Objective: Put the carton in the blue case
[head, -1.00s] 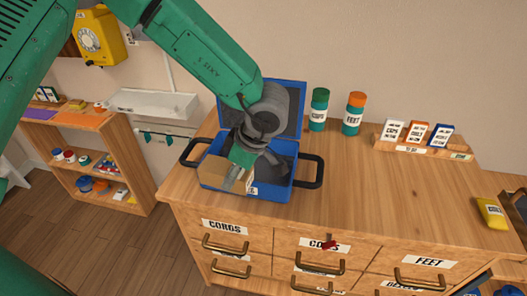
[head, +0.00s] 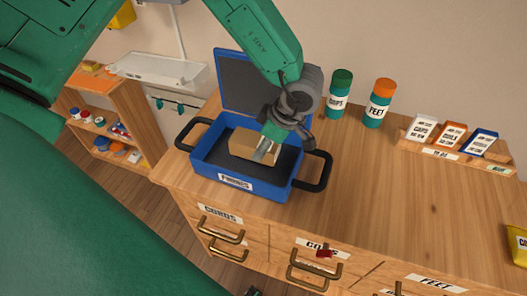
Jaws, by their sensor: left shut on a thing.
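The blue case (head: 207,168) stands open on the wooden dresser top, its lid up at the back and a black handle on each side. The tan carton (head: 246,143) is inside the case's outline, over the dark lining; I cannot tell whether it touches the bottom. My left gripper (head: 265,153) reaches down into the case and is shut on the carton's right end. The gripper and wrist hide the right part of the case's interior. My right gripper is not in view.
Two green canisters, one green-capped (head: 339,94) and one orange-capped (head: 378,103), stand right of the lid. A card rack (head: 450,140) is farther right. A yellow packet (head: 518,245) lies at the right edge. The dresser top (head: 400,200) between is clear.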

